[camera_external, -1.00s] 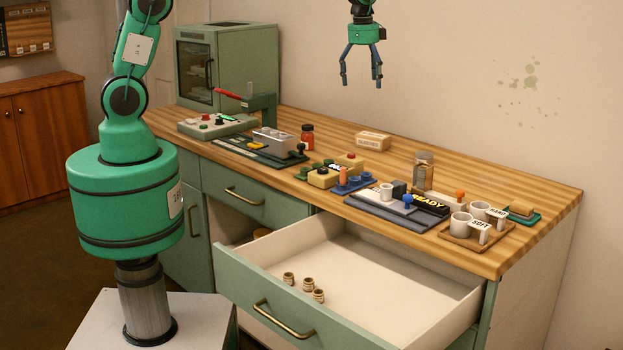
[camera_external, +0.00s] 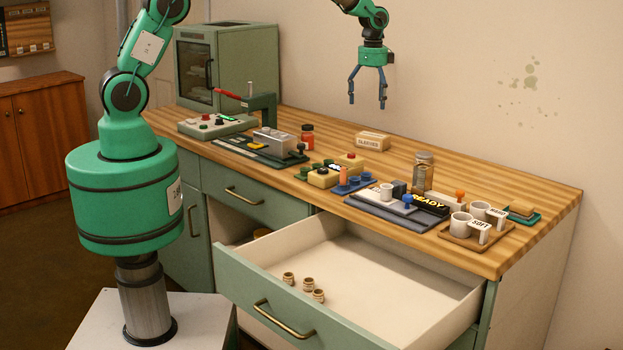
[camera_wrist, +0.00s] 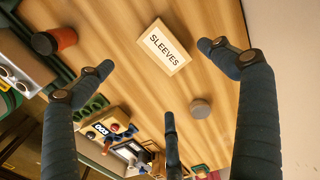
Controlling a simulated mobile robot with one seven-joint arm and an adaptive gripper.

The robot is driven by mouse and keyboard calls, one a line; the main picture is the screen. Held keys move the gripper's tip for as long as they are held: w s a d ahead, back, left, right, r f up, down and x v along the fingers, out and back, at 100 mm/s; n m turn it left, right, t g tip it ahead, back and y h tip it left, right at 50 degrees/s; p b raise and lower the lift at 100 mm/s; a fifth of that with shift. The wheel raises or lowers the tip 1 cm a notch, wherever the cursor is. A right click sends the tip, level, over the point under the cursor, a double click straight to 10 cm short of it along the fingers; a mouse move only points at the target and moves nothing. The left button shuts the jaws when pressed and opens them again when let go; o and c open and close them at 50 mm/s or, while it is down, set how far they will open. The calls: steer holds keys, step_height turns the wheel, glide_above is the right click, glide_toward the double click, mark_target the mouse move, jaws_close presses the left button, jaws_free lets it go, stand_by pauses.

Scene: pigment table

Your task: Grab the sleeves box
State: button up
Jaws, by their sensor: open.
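The sleeves box (camera_external: 372,141) is a small cream box near the back of the wooden table, by the wall. In the wrist view the sleeves box (camera_wrist: 164,47) shows its white label reading SLEEVES, in the upper middle between the spread fingers. My gripper (camera_external: 368,106) hangs above the table, over the area of the box and apart from it, with its fingers pointing down. In the wrist view my gripper (camera_wrist: 160,95) is open and empty, with three dark fingers visible.
A red jar (camera_external: 307,136) stands left of the box and a glass jar (camera_external: 423,172) stands to its right. Fixtures and several small parts fill the table's front side. A drawer (camera_external: 370,270) is open below. The wall (camera_external: 480,90) rises close behind the box.

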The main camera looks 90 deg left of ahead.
mark_target(371, 136)
steer(key=shift+f+b, duration=0.65)
steer(key=shift+f, duration=3.5)
steer(key=shift+w+d+f+b, duration=0.1)
steer(key=shift+f+b, duration=0.25)
steer(key=shift+f, duration=0.95)
steer(key=shift+d+f+b, duration=0.1)
steer(key=shift+f+b, duration=0.25)
steer(key=shift+f, duration=0.95)
steer(key=c, duration=1.4)
steer(key=shift+o, duration=0.2)
steer(key=shift+r, duration=0.1)
steer(key=shift+r+p, duration=1)
steer(key=shift+r, duration=3.95)
